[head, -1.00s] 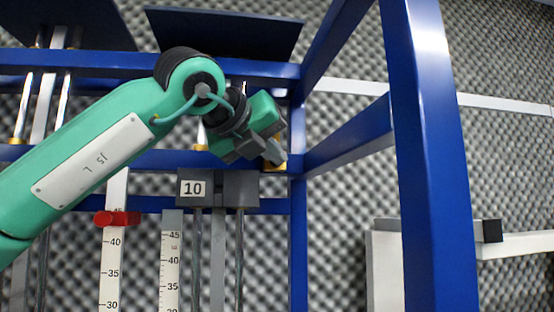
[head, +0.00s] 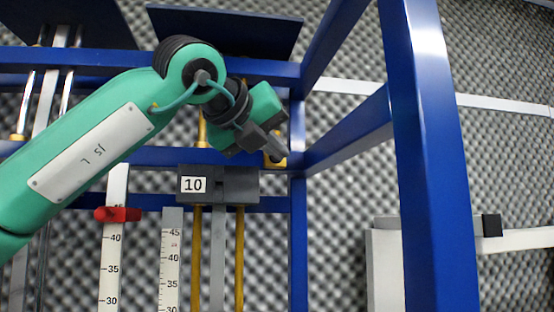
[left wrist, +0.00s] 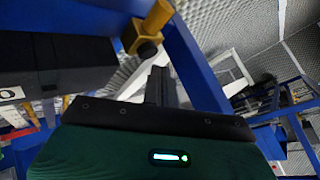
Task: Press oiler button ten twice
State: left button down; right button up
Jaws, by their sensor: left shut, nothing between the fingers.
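A dark grey block (head: 235,187) with a white label "10" (head: 193,185) is fixed on the blue frame below my gripper. A brass fitting (head: 283,162) sits just above its right end, partly hidden behind my fingers. In the left wrist view the brass fitting (left wrist: 155,20) has a dark end (left wrist: 147,48) facing my fingers. My left gripper (head: 275,150) is shut and empty, its tips pointing down and right beside the fitting. Its fingers show in the left wrist view (left wrist: 161,86), close to the dark end; I cannot tell whether they touch. My right gripper is not in view.
Golden rods (head: 239,260) run down from the block. Scales (head: 171,260) stand left of them, one with a red slider (head: 118,214). A blue post (head: 430,150) and crossbeams (head: 345,135) enclose the right side. Dark panels (head: 228,32) hang above.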

pick_arm(q)
jog(key=s+b, duration=0.1)
jog(key=s, duration=0.1)
jog(key=s+d+b, duration=0.1)
jog(key=s+b, duration=0.1)
jog(key=s, duration=0.1)
dwell(0.4)
jog(key=shift+w, duration=0.1)
dwell(2.3)
